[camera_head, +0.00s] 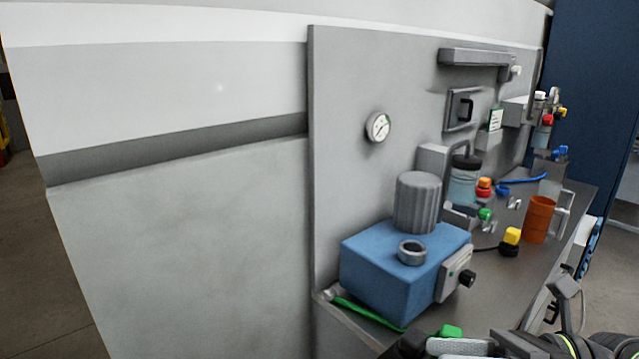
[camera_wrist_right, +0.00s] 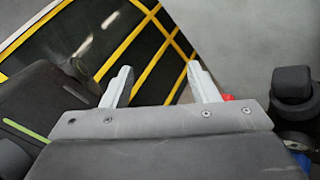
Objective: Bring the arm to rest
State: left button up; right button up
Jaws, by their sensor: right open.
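My right gripper (camera_wrist_right: 162,80) shows in the right wrist view with its two pale fingers spread apart and nothing between them. Beyond the fingers is a dark surface crossed by yellow lines. A small red thing (camera_wrist_right: 228,97) shows just behind the right finger; I cannot tell what it is. In the head view, dark and grey arm parts, which seem to be mine, enter at the bottom right edge, in front of the bench. Whether the fingers show there is unclear. My left gripper is in neither view.
A grey bench (camera_head: 535,265) with an upright back panel (camera_head: 355,75) stands at the right. On it are a blue box (camera_head: 375,275) with a grey cylinder (camera_head: 417,200), an orange mug (camera_head: 539,220) and a yellow-topped button (camera_head: 511,237). A gauge (camera_head: 378,127) is on the panel.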

jog(key=w+d+r+m+t+h, duration=0.1)
jog(key=w+d+m+t+h, duration=0.2)
jog(key=m+t, duration=0.65)
jog(key=w+d+r+m+t, duration=0.2)
jog(key=d+m+t, duration=0.3)
jog(key=m+t, duration=0.4)
jog(key=d+f+m+g+h, duration=0.2)
jog(key=d+f+m+h, duration=0.3)
jog(key=f+m+h, duration=0.4)
jog(key=d+f+m+g+h, duration=0.2)
jog(key=d+f+m+h, duration=0.45)
jog(key=m+h, duration=0.45)
jog(key=s+a+f+m+g+y, duration=0.2)
jog(key=s+a+f+m+g, duration=0.15)
jog(key=s+f+g, duration=0.55)
jog(key=s+a+f+m+g+y, duration=0.2)
jog(key=s+f+m+g, duration=0.25)
jog(key=s+f, duration=0.7)
notch_tip(320, 180, down, 26)
jog(key=d+g, duration=0.2)
jog(key=s+a+f+p, duration=0.1)
jog(key=s+f, duration=1.2)
jog(key=s, duration=0.1)
jog(key=shift+a+f+n+g, duration=0.2)
jog(key=shift+f+n+g, duration=0.2)
jog(key=shift+n, duration=0.05)
